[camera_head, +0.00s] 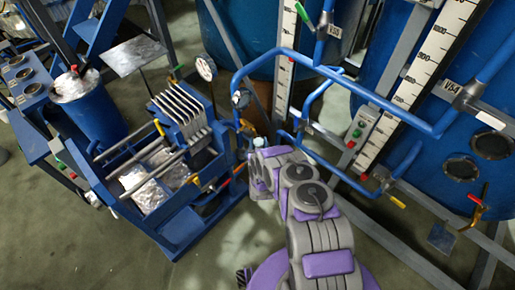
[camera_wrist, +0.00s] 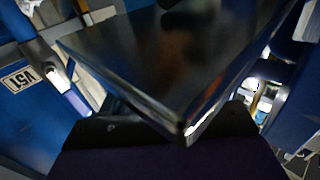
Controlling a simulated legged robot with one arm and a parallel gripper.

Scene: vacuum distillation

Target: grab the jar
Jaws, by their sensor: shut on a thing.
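My arm reaches from the bottom of the head view toward the blue pipe frame, and its far end hides my fingertips there. In the wrist view my gripper (camera_wrist: 180,132) is shut on a dark, glossy, angular thing (camera_wrist: 150,65). One bright corner of it points down between my dark jaws, and its upper part runs out of the picture. I cannot tell from its shape whether it is the jar. No other jar is clearly seen in either view.
A blue filter press (camera_head: 180,130) stands close on the left, beside a blue drum (camera_head: 90,110) with a foil-like top. Blue pipes (camera_head: 345,75) and a tank (camera_head: 470,165) crowd the right. Marked scales (camera_head: 410,80) stand between. Bare floor (camera_head: 225,235) shows at lower left of my arm.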

